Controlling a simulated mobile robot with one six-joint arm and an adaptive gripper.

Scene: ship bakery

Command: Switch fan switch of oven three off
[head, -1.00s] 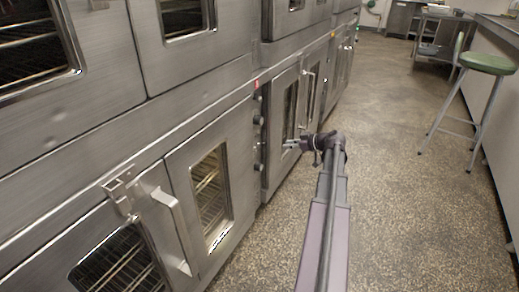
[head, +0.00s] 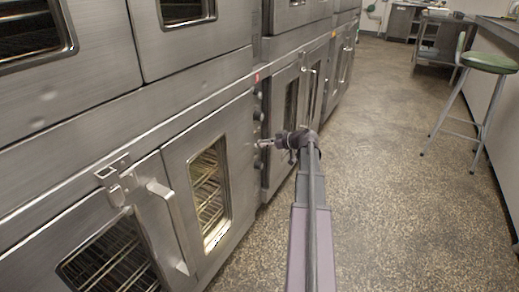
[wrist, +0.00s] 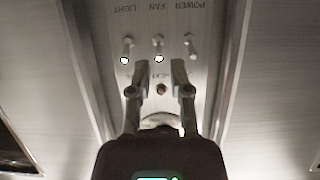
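The control panel (wrist: 160,70) of an oven fills the middle of the wrist view, its labels upside down. Three small toggle switches sit in a row: one at the LIGHT label (wrist: 126,48), the fan switch (wrist: 158,48) in the middle, and one at the POWER label (wrist: 192,48). The light and fan switches have bright tips towards the gripper. My gripper (wrist: 160,70) is open and empty, its fingertips either side of the fan switch's line, seemingly just short of it. In the head view my gripper (head: 262,144) is by the narrow panel (head: 258,110) between oven doors; the switches are too small to tell there.
A steel oven door with a handle (head: 168,210) stands near left, and another door (head: 283,120) lies beyond the panel. A green stool (head: 486,62) stands at right by a counter. The speckled floor (head: 390,150) between is clear.

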